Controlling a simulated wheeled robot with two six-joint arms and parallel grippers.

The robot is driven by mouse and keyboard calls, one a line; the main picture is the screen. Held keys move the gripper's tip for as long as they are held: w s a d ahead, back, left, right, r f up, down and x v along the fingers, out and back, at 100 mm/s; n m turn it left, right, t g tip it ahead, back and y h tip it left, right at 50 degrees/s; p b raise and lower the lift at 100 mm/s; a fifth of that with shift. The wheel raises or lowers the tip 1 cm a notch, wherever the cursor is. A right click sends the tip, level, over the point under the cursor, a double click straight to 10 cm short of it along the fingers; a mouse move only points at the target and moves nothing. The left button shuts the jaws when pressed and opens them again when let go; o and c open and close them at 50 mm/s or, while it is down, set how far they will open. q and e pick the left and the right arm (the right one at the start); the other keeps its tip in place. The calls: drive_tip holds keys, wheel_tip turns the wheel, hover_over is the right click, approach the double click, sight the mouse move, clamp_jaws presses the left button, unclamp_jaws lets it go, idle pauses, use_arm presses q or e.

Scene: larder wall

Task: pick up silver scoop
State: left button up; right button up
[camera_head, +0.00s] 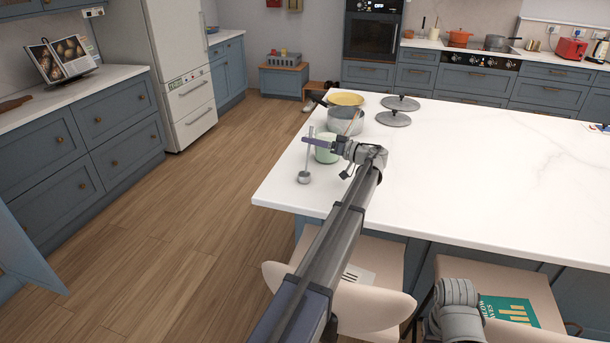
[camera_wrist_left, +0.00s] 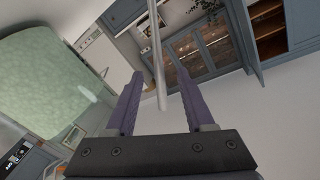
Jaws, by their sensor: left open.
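The silver scoop (camera_head: 304,177) is at the left edge of the white island top, its round bowl low and its thin handle rising almost upright. My left gripper (camera_head: 312,141) is open at the upper part of the handle. In the left wrist view the scoop's handle (camera_wrist_left: 157,55) shows as a pale rod, its end lying in the gap between the two purple fingers of my left gripper (camera_wrist_left: 163,90). The fingers are not closed on it. The scoop's bowl is out of the wrist view. My right gripper's fingers do not show.
A pale green mug (camera_head: 326,153) stands just behind the scoop, close to my left gripper; it looms large in the wrist view (camera_wrist_left: 50,80). Pots (camera_head: 343,121) and two grey lids (camera_head: 393,119) are behind it. Chairs (camera_head: 345,300) stand in front.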

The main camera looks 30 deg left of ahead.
use_arm(q)
drive_tip(key=a, duration=0.4)
drive_tip(key=shift+a, duration=0.15)
clamp_jaws()
idle(0.4)
